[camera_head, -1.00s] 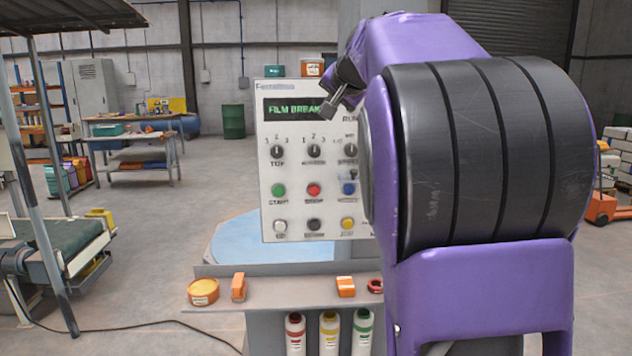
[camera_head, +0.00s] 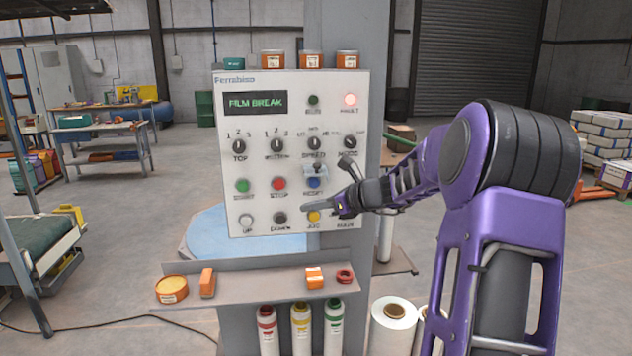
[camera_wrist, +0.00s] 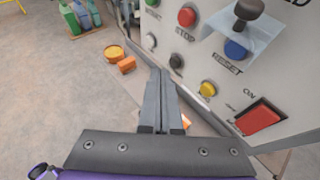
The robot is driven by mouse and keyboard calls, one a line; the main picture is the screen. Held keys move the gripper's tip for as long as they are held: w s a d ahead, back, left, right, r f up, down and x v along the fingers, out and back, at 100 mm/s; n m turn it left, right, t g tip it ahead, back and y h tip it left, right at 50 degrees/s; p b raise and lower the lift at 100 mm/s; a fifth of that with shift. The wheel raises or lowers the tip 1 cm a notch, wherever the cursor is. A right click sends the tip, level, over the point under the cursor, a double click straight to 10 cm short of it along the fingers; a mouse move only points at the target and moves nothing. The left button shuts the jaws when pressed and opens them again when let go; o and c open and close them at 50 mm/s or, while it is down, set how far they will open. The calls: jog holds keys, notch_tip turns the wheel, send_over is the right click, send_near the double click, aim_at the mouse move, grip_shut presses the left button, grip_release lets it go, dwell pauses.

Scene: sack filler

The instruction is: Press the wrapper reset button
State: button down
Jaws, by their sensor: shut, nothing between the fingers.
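The blue reset button (camera_head: 314,183) is on the grey control panel (camera_head: 235,205), with the label RESET below it. It also shows at the upper right of the wrist view (camera_wrist: 236,49). A pale, see-through guard piece (camera_wrist: 228,22) juts out just above the button, and the button's face shows below it. My gripper (camera_head: 307,208) is shut and empty. It is in front of the panel, below the reset button and close to the yellow jog button (camera_head: 314,216). In the wrist view its fingertips (camera_wrist: 160,72) point toward the panel's lower left, apart from the reset button.
The panel's display (camera_head: 256,103) reads FILM BREAK, and the red fault lamp (camera_head: 350,99) is lit. A red stop button (camera_head: 278,184) is left of reset. A large red switch (camera_wrist: 258,120) sits low right. A shelf (camera_head: 245,287) with small items juts out below the panel.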

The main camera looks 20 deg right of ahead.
jog(key=s+d+m+t, duration=0.1)
jog(key=m, duration=0.1)
jog(key=d+r+m+t, duration=0.1)
jog(key=m, duration=0.2)
jog(key=s+m+t+y, duration=0.1)
jog(key=m, duration=0.1)
jog(key=shift+s+d+r+m+p, duration=0.3)
jog(key=shift+d+r+m, duration=0.1)
jog(key=shift+w, duration=0.15)
